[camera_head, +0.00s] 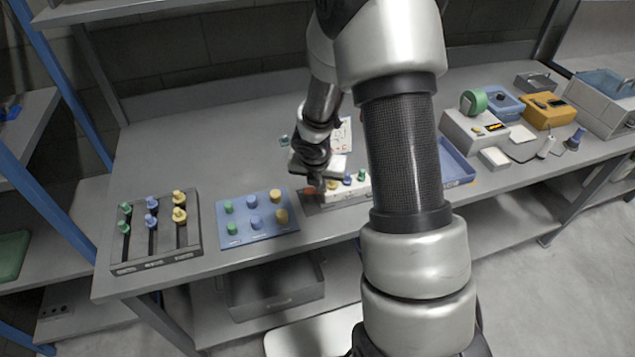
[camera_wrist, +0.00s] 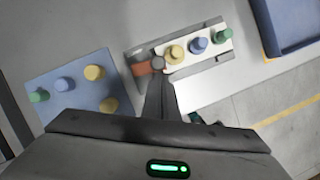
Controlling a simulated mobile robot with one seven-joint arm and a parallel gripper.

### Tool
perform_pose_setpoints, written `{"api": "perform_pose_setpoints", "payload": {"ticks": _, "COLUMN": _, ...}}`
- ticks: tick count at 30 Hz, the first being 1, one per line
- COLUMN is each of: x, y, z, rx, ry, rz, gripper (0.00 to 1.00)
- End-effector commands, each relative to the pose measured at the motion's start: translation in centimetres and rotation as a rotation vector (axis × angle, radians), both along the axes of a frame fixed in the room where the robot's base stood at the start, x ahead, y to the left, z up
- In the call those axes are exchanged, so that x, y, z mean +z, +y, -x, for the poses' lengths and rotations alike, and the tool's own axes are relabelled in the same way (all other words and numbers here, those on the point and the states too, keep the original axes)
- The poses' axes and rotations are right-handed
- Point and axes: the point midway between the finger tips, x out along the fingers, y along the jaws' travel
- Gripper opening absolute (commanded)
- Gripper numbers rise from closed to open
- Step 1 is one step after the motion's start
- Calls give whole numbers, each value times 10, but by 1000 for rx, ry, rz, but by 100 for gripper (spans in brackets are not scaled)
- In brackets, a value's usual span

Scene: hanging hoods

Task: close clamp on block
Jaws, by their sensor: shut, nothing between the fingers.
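A white block (camera_head: 345,192) with yellow, blue and green pegs sits on a grey fixture in front of my gripper. In the wrist view the block (camera_wrist: 200,47) lies across the grey fixture plate (camera_wrist: 136,52). An orange-red clamp part (camera_wrist: 142,69) is at the block's left end, beside the yellow peg; it also shows in the head view (camera_head: 309,191). My gripper (camera_wrist: 158,66) is shut and empty, its tips overlapping the clamp area near the block's left end. I cannot tell whether they touch the clamp. In the head view my gripper (camera_head: 315,184) points down there.
A blue board with pegs (camera_head: 258,232) and a dark slotted rack with pegs (camera_head: 155,250) stand to the left. A blue tray (camera_head: 458,168) lies to the right. Instruments, a green tape roll (camera_head: 473,101) and boxes fill the far right. The bench behind the pegboards is clear.

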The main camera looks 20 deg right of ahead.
Motion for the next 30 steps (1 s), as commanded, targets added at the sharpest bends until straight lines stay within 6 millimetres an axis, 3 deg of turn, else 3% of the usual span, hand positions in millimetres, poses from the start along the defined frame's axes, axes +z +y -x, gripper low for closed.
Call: {"api": "perform_pose_setpoints", "payload": {"ticks": 30, "x": 0, "y": -7, "z": -5, "rx": -4, "ry": -2, "rz": 1, "gripper": 0}}
